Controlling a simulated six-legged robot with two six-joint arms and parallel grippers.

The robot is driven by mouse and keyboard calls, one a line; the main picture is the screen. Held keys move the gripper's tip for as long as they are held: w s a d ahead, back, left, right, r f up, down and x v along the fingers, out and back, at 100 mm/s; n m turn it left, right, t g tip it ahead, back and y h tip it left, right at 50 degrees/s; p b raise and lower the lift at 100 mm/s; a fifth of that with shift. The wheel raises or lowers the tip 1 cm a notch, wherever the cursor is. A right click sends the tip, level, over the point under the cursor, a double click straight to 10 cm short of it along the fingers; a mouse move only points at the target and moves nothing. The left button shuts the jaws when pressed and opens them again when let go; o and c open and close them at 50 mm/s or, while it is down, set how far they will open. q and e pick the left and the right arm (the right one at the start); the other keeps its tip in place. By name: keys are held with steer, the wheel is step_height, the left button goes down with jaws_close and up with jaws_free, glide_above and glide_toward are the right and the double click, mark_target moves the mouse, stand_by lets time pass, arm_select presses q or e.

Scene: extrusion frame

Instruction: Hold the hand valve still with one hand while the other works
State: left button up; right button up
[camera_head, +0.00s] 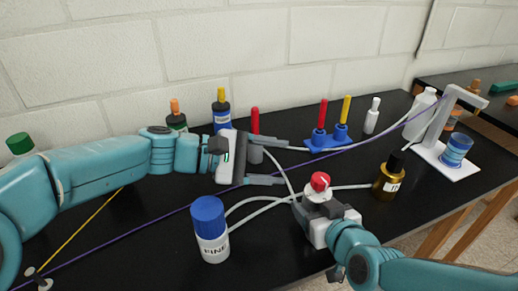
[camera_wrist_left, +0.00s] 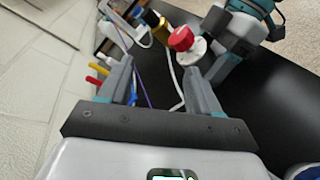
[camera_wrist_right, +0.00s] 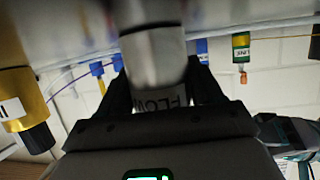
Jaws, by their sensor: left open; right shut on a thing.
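The hand valve has a red knob (camera_head: 320,181) on a white round body (camera_head: 318,196) and stands at the front middle of the black bench. My right gripper (camera_head: 318,210) is shut on it below the knob. In the right wrist view a silver cylinder (camera_wrist_right: 153,55) with a partly hidden label sits between the fingers. My left gripper (camera_head: 284,161) is open and empty, left of and behind the valve, its fingers pointing right. In the left wrist view the red knob (camera_wrist_left: 181,38) appears beyond the right finger, apart from it.
A blue-capped white bottle (camera_head: 210,230) stands left of the valve, a gold bottle (camera_head: 390,178) to its right. White tubes (camera_head: 262,208) cross beside it. Behind are a red-topped item (camera_head: 255,120) close to my left gripper and a blue stand (camera_head: 325,142) with red and yellow pegs.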

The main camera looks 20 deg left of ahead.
arm_select(q)
steer(key=w+a+f+m+h, duration=0.2)
steer(key=w+a+m+h, duration=0.1)
steer(key=m, duration=1)
steer(key=shift+w+a, duration=0.5)
steer(key=shift+w, duration=0.65)
arm_select(e)
steer(key=o, duration=1.2)
steer(key=shift+s, duration=0.1)
